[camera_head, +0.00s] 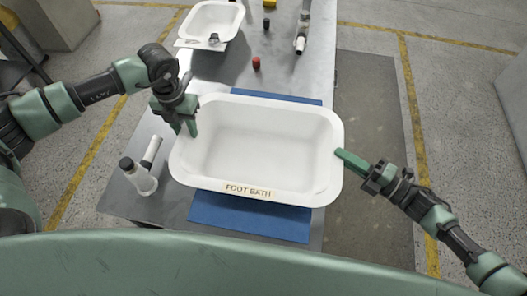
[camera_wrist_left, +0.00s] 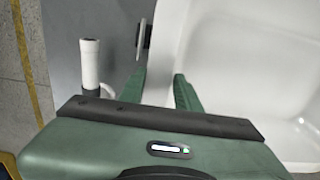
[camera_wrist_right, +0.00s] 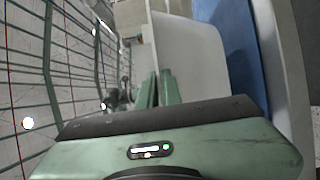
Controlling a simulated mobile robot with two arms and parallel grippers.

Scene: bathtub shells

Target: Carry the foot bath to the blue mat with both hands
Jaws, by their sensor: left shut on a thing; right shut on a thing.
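The foot bath (camera_head: 262,140) is a white rectangular tub with a "FOOT BATH" label on its near side. It is over the blue mat (camera_head: 250,217), which shows along its near and far sides. My left gripper (camera_head: 189,127) is shut on the tub's left rim; the tub wall also fills the right of the left wrist view (camera_wrist_left: 240,70). My right gripper (camera_head: 343,156) is shut on the tub's right rim, seen edge-on in the right wrist view (camera_wrist_right: 188,60). Whether the tub's base touches the mat is hidden.
A white pipe fitting with a black cap (camera_head: 138,175) stands close left of the tub. A smaller white basin (camera_head: 213,20), a red cap (camera_head: 256,63) and a faucet-like part (camera_head: 301,40) are at the back of the grey table. Floor is open at right.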

